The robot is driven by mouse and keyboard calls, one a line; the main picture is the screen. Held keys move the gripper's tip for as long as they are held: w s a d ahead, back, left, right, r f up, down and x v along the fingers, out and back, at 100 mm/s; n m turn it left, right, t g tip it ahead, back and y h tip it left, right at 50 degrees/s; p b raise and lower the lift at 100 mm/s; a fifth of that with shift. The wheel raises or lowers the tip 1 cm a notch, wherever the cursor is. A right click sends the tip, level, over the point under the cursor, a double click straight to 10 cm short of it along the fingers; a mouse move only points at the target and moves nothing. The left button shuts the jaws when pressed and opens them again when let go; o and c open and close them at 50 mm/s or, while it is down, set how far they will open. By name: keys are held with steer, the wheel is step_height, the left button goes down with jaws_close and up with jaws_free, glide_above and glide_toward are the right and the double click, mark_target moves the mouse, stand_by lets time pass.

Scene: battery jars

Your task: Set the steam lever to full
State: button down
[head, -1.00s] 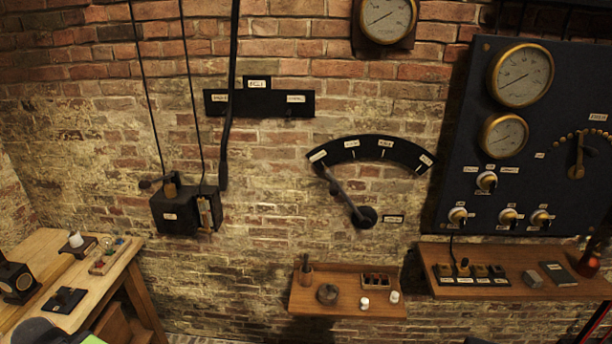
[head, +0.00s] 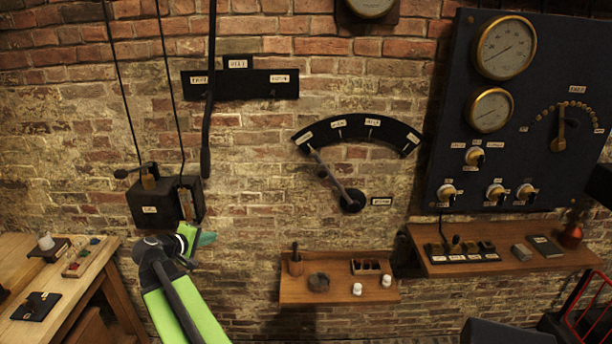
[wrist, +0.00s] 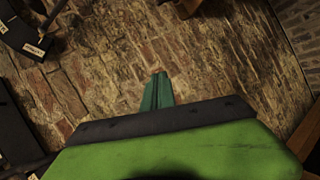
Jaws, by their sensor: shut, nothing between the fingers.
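The steam lever (head: 331,182) is a dark arm on the brick wall, with its round pivot at the lower right. It tilts up and left from the pivot. Its tip is near the leftmost label of the black arc plate (head: 357,128), whose labels are too small to read surely. A small plate (head: 381,201) sits right of the pivot. My gripper (head: 207,239) is left of and below the lever, apart from it, in front of the wall. Its teal fingers also show in the wrist view (wrist: 158,91), shut and empty.
A black box (head: 158,207) with a handle hangs on the wall, just above my gripper. A wooden shelf (head: 338,292) with small items is below the lever. A dark gauge panel (head: 520,110) stands at right, a workbench (head: 85,292) at left. Bare brick lies between gripper and lever.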

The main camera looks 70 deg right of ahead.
steer(key=s+d+r+n+g+h, duration=0.1)
steer(key=s+d+r, duration=0.4)
steer(key=d, duration=0.5)
steer(key=s+d+r+n+g+h, duration=0.1)
steer(key=s+d+r+h, duration=0.3)
steer(key=s+d, duration=0.4)
steer(key=s+d+r+n+g+h, duration=0.1)
steer(key=s+d+r, duration=0.5)
steer(key=d, duration=0.8)
steer(key=shift+s+d+n+h, duration=0.25)
steer(key=shift+s+n+h, duration=0.35)
steer(key=shift+s+h, duration=0.25)
steer(key=shift+w+r, duration=0.1)
